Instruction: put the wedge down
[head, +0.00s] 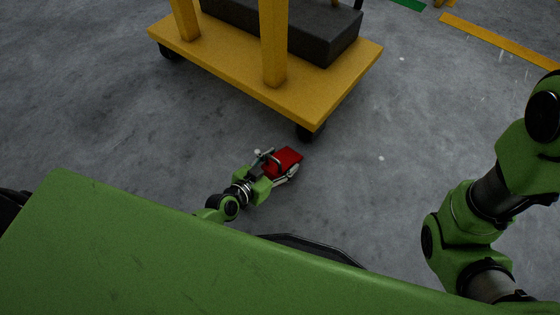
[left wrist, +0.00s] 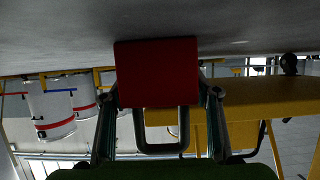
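The red wedge (head: 284,159) is at the end of my left gripper (head: 277,166), low over the grey floor in the head view. In the left wrist view, the wedge (left wrist: 157,72) is a red block with a dark loop-shaped handle (left wrist: 160,147). The fingers of my left gripper (left wrist: 160,93) stand on both sides of it and look closed on it. I cannot tell whether the wedge touches the floor. My right arm shows at the right of the head view, but its gripper is out of view.
A yellow wheeled cart (head: 222,67) carrying a dark block (head: 325,42) stands just beyond the wedge. Open grey floor (head: 400,120) lies right of the cart, with a yellow floor stripe (head: 500,40) farther off. White drums (left wrist: 50,105) show in the left wrist view.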

